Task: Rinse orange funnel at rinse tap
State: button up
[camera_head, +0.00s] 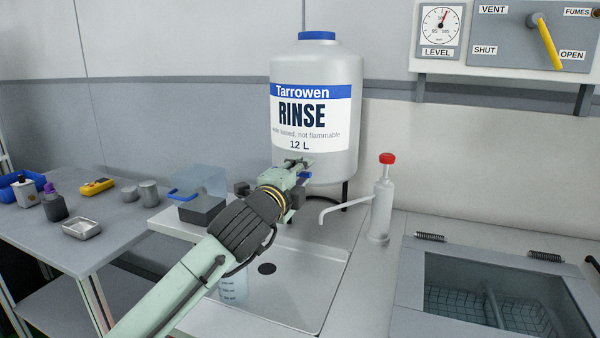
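I do not see an orange funnel in this view. The likely rinse tap (381,210) is a pale upright post with a red top and a thin spout bending down to the left over the basin's right edge. A large white rinse tank (312,117) with a blue cap, labelled RINSE, stands behind it. My gripper (298,166) is in front of the tank's lower part, left of the spout and above the basin. It is seen from behind, so its fingers and anything between them are hard to make out.
The shallow basin (300,292) has a dark drain; a graduated clear container (234,289) stands there, partly behind my arm. A clear box with a blue handle (202,185) is left. A glass-lidded bath (490,295) is right. The left table (110,222) holds small items.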

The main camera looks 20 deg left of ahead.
jog(key=shift+c, duration=0.4)
grip_shut()
dwell(0.4)
